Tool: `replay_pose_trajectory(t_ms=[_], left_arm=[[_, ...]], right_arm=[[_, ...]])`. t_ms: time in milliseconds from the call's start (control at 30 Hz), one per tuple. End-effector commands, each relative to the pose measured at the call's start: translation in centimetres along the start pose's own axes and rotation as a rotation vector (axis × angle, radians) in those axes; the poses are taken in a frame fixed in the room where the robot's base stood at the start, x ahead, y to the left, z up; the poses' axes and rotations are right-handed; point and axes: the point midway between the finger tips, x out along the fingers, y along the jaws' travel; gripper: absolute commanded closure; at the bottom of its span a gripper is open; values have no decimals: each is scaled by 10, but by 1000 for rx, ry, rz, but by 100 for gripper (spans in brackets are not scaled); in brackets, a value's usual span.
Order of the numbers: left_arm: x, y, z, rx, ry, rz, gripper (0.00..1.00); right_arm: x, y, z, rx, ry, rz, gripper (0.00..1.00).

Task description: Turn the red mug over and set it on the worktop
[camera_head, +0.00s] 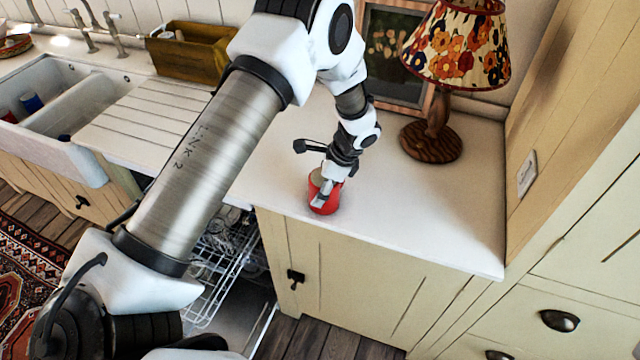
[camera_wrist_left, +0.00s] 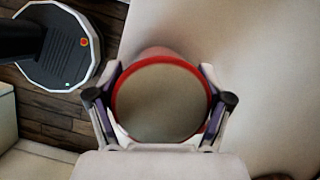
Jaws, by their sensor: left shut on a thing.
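The red mug (camera_head: 325,203) is at the front part of the white worktop (camera_head: 420,215), left of the lamp. My left gripper (camera_head: 323,192) comes down on it from above and is shut on it. In the left wrist view the mug (camera_wrist_left: 160,66) sits between the two fingers, one on each side. Its end facing the camera is a plain grey-tan disc inside a red ring. I cannot tell for sure whether this is base or opening, or whether the mug touches the worktop. My right gripper is not in view.
A lamp (camera_head: 435,125) with a floral shade and a framed picture (camera_head: 395,50) stand at the back. An open dishwasher rack (camera_head: 225,255) is below, left of the cupboard. The sink (camera_head: 75,95) is at far left. The worktop right of the mug is clear.

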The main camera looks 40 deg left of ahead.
Motion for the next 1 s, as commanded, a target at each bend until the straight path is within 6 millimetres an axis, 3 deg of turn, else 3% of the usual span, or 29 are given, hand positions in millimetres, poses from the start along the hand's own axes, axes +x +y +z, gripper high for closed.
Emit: replay_pose_trajectory(t_ms=[67,100,167,467,633,1000], left_arm=[[2,0,-1,0,0,0,69],[3,0,-1,0,0,0,17],[2,0,-1,0,0,0,0],[2,0,0,0,-1,0,0],[-8,-1,-1,1,0,-3,0],[-96,0,-1,-1,1,-5,0]], right_arm=[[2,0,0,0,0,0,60],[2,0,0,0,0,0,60],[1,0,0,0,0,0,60],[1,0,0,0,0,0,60],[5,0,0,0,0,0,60],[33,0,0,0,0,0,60]])
